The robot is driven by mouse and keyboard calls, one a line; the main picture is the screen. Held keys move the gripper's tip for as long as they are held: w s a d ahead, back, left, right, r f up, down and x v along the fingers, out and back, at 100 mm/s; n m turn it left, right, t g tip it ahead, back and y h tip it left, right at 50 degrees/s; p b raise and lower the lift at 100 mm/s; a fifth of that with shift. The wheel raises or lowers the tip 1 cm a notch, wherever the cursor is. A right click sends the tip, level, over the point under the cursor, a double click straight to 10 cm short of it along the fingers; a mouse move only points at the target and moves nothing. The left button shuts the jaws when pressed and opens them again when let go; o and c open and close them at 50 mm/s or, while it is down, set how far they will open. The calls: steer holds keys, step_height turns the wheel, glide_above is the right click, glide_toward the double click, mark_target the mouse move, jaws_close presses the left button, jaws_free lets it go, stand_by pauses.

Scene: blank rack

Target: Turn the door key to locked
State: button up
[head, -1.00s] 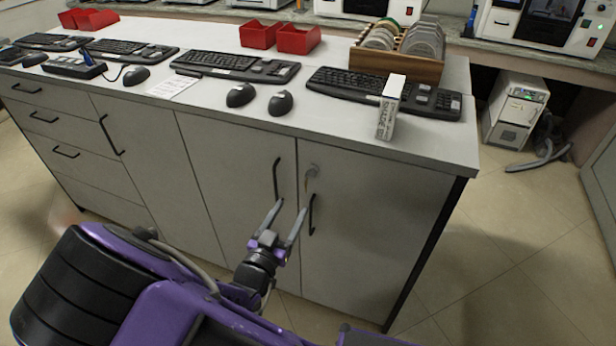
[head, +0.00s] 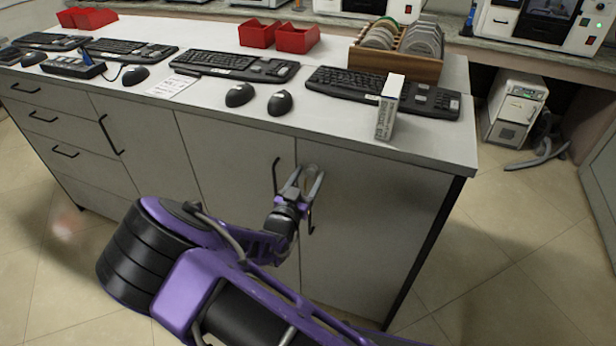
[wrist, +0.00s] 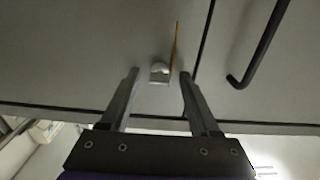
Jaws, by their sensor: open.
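The right-hand cabinet door (head: 365,215) is closed and bears the lock near its upper left edge. In the wrist view a small silvery key or lock piece (wrist: 160,72) sits on the door between my two fingers. A thin brownish strip runs up beside it; I cannot tell what it is. My gripper (head: 308,172) is open at the lock, with its fingers pointing at the door. In the wrist view the fingers of my gripper (wrist: 160,74) stand apart on either side of the piece, with gaps. In the head view the fingers largely hide the key.
A black bar handle (wrist: 262,45) is close to my right finger in the wrist view. The worktop (head: 430,145) overhangs just above the lock. A white box (head: 388,110), keyboards and mice stand on it.

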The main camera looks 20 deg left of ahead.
jaws_close()
